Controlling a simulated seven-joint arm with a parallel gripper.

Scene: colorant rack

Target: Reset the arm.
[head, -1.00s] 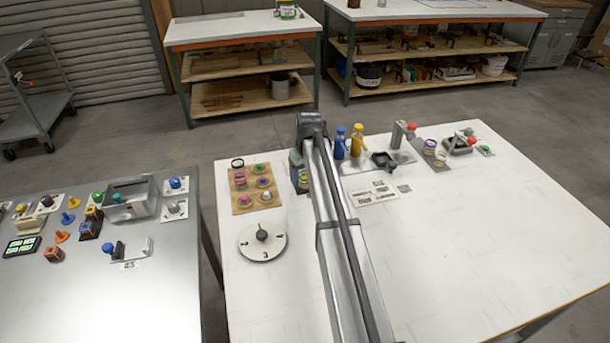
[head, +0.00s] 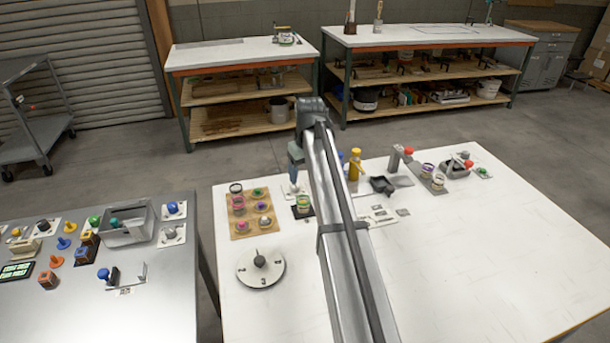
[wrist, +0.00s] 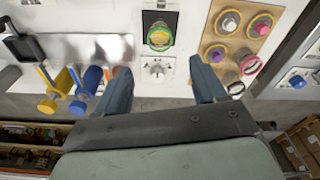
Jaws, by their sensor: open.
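My gripper (wrist: 158,92) is open and empty in the wrist view, its two blue-grey fingers apart above the table's far edge. In the head view my gripper (head: 296,165) hangs from the end of my arm, its fingertips partly hidden. Between the fingers in the wrist view lies a small white plate with a grey knob (wrist: 156,70). A jar with a green and yellow top (wrist: 160,36) stands on a dark square just beyond it, apart from the fingers; it also shows in the head view (head: 303,203).
A wooden rack (head: 240,228) with several colorant pots lies left of my gripper. A round dial (head: 260,266) sits before it. A yellow bottle (head: 355,165) and a blue one (wrist: 88,80) stand right of the arm in the head view. The table's front right (head: 480,270) is clear.

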